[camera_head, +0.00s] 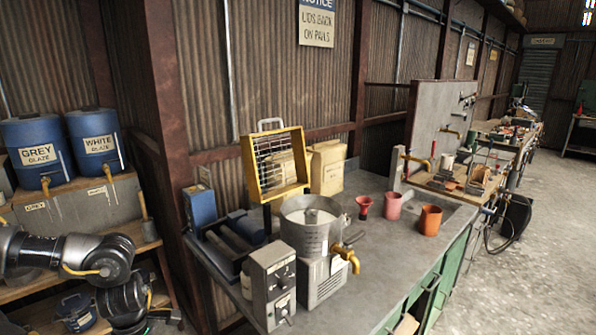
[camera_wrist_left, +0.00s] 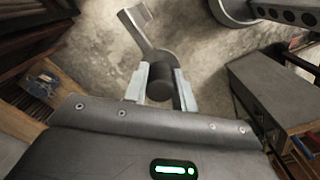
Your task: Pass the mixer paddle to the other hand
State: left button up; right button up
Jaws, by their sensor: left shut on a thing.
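In the left wrist view my left gripper (camera_wrist_left: 161,88) is shut on the mixer paddle (camera_wrist_left: 148,38). Its pale fingers close on both sides of a dark round part, and a flat grey metal arm with a notched end sticks out beyond them to the upper left. The rest of the paddle is hidden by the fingers. In the head view my left arm comes in low at the left, beside the shelf. The gripper and the paddle cannot be made out there. My right gripper is not seen in either view.
A workbench (camera_head: 375,265) holds a metal pot (camera_head: 306,240) of white glaze with a yellow tap, grey control boxes, a yellow wire rack (camera_head: 270,165) and cups. Blue glaze drums (camera_head: 35,150) stand on a shelf at left. Concrete floor (camera_head: 545,215) is open at right.

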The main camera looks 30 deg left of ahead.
pick_arm(q)
jog(key=w+d+f+m+b, duration=0.15)
jog(key=w+d+m, duration=0.25)
jog(key=d, duration=0.6)
jog(key=w+d+f+m, duration=0.3)
jog(key=w+d+m, duration=0.1)
jog(key=d, duration=0.6)
jog(key=w+d+r+m, duration=0.5)
jog(key=w+d+r, duration=0.5)
jog(key=w+r, duration=0.1)
jog(key=shift+w+d+r+m+b, duration=0.2)
jog(key=shift+w+r+m+b, duration=0.1)
jog(key=shift+m+b, duration=0.1)
